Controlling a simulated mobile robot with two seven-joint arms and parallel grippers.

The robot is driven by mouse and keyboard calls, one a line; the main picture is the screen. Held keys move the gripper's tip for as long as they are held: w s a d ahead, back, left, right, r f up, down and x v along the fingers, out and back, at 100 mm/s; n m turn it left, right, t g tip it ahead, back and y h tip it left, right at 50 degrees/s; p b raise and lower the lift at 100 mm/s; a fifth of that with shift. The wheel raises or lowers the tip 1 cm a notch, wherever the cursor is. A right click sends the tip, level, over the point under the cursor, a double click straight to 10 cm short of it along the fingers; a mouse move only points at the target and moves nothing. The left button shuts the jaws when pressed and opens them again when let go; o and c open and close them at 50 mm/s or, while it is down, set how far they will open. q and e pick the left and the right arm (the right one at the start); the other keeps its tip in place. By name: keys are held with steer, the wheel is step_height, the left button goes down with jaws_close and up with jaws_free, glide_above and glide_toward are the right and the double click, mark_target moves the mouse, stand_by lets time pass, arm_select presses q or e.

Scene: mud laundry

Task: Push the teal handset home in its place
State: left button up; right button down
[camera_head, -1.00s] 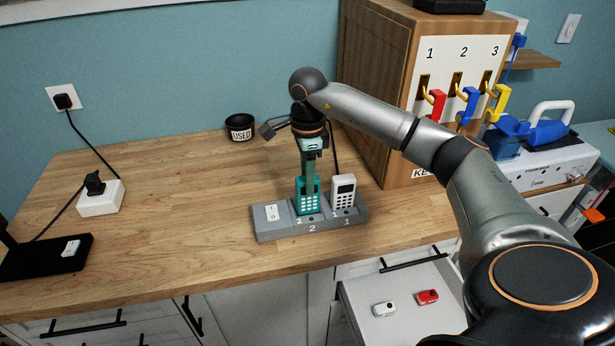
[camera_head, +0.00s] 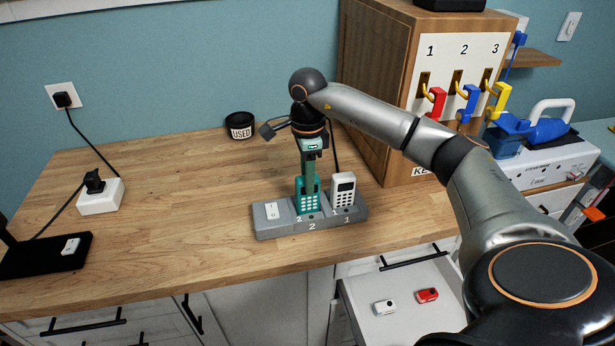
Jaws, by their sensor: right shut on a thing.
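The teal handset (camera_head: 307,203) stands upright in the middle slot of the grey charging base (camera_head: 265,232), above the number 2. My right gripper (camera_head: 308,178) points down from above and is shut on the handset's upper part, hiding some of it. The handset's lower keypad shows above the base. Whether it sits fully down in its slot cannot be told. A white handset (camera_head: 343,190) stands in the slot to the right, above the number 1. My left gripper is not in view.
A black cup marked USED (camera_head: 240,127) stands behind the base. A wooden cabinet (camera_head: 375,110) with numbered hooks stands at the right. A white power block (camera_head: 100,197) is at the left. An open drawer (camera_head: 395,325) juts out in front. The left worktop is mostly clear.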

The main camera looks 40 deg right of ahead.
steer(key=shift+f, duration=0.5)
stand_by(0.8)
steer(key=shift+c, duration=2.2)
jaws_free()
steer(key=shift+c, duration=0.3)
steer(key=c, duration=0.3)
steer(key=shift+c, duration=0.2)
steer(key=shift+r, duration=4.05)
